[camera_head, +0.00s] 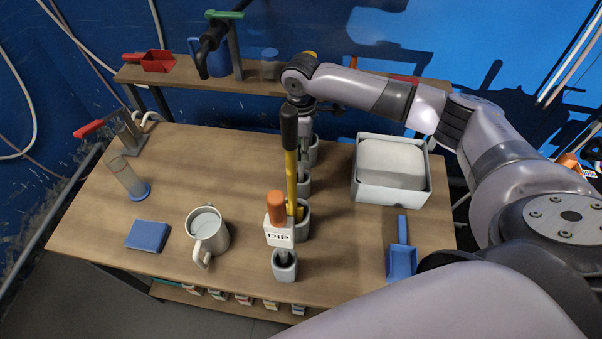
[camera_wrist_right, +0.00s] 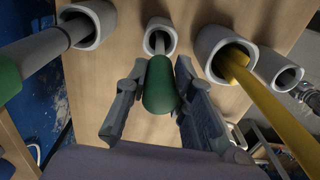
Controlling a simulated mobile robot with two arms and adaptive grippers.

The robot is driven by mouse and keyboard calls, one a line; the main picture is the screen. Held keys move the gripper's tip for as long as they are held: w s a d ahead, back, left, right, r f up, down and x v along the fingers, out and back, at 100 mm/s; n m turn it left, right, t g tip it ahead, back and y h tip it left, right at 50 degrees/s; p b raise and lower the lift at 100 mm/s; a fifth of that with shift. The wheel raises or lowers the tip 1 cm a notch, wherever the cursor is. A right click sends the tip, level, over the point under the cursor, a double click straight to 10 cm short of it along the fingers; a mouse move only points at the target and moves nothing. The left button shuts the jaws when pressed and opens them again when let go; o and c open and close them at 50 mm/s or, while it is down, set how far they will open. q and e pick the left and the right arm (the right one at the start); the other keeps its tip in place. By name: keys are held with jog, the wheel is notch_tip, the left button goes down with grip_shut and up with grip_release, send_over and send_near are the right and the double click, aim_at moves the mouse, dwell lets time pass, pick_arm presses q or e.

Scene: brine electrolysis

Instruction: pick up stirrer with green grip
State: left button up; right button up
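A stirrer with a green grip (camera_wrist_right: 161,86) stands in a pale holder (camera_wrist_right: 161,36) in the right wrist view. My right gripper (camera_wrist_right: 159,66) is open, with one finger on each side of this grip; contact is not clear. In the head view the right gripper (camera_head: 304,118) is over the back of the holder row, and the stirrer is mostly hidden there. Another tool with a green grip (camera_wrist_right: 9,78) and grey shaft leans from the holder at the left of the wrist view.
A yellow rod with a black grip (camera_head: 290,128) and an orange-gripped DIP block (camera_head: 280,233) stand close in front. A white tub (camera_head: 362,188) and blue scoop (camera_head: 402,262) are right; a mug (camera_head: 221,240) and blue block (camera_head: 148,236) are left. A shelf (camera_head: 190,76) runs behind.

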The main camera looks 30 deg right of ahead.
grip_shut()
jog(key=shift+r, duration=0.1)
dwell(0.4)
